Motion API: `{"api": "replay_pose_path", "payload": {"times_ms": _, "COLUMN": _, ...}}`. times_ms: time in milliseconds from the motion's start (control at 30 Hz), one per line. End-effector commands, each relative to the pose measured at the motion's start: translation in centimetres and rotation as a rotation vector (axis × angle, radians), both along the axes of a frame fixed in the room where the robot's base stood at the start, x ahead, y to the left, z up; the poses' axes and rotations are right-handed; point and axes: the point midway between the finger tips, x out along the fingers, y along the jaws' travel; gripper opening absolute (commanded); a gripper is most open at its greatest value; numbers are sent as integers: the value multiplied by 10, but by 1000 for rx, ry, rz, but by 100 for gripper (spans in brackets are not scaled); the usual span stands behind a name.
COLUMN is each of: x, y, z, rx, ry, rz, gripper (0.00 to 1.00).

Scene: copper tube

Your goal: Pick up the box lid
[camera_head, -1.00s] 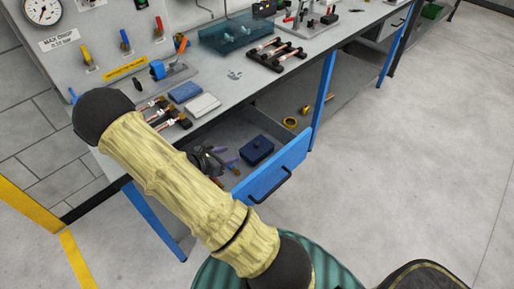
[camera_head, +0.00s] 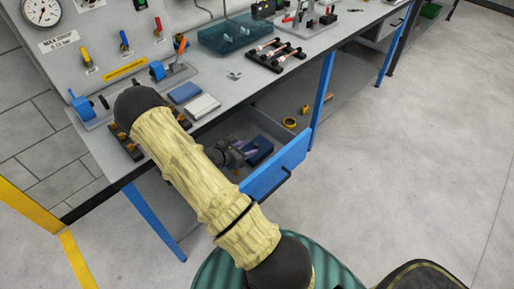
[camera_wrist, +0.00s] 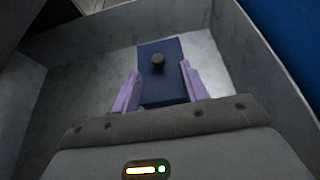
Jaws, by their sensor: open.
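The box lid (camera_wrist: 160,52) is dark blue with a round black knob (camera_wrist: 158,60) on top. It lies inside the open drawer (camera_wrist: 85,60), and the box below it is mostly hidden from above. In the head view the blue box (camera_head: 262,146) shows partly behind my gripper. My gripper (camera_wrist: 160,88) is open, with its two purple fingers on either side of the lid's near part. The knob lies ahead of the fingertips, roughly midway between them. Nothing is held.
The drawer's blue front (camera_head: 275,168) stands pulled out, with grey walls around the box. The workbench (camera_head: 225,92) above the drawer holds a blue block, a white block (camera_head: 202,106), copper tube racks (camera_head: 276,55) and a teal tray (camera_head: 228,37).

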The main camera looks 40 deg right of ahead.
Motion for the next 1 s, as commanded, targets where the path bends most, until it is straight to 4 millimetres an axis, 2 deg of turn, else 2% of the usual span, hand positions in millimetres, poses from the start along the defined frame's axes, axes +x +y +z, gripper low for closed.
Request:
{"api": "replay_pose_path", "payload": {"times_ms": 333, "x": 7, "y": -42, "z": -17, "rx": 0, "ry": 1, "rz": -2, "gripper": 45}}
{"api": "replay_pose_path", "payload": {"times_ms": 900, "x": 7, "y": -44, "z": -19, "rx": 0, "ry": 0, "rz": -1, "gripper": 45}}
{"api": "replay_pose_path", "payload": {"times_ms": 1000, "x": 7, "y": -44, "z": -19, "rx": 0, "ry": 0, "rz": -1, "gripper": 27}}
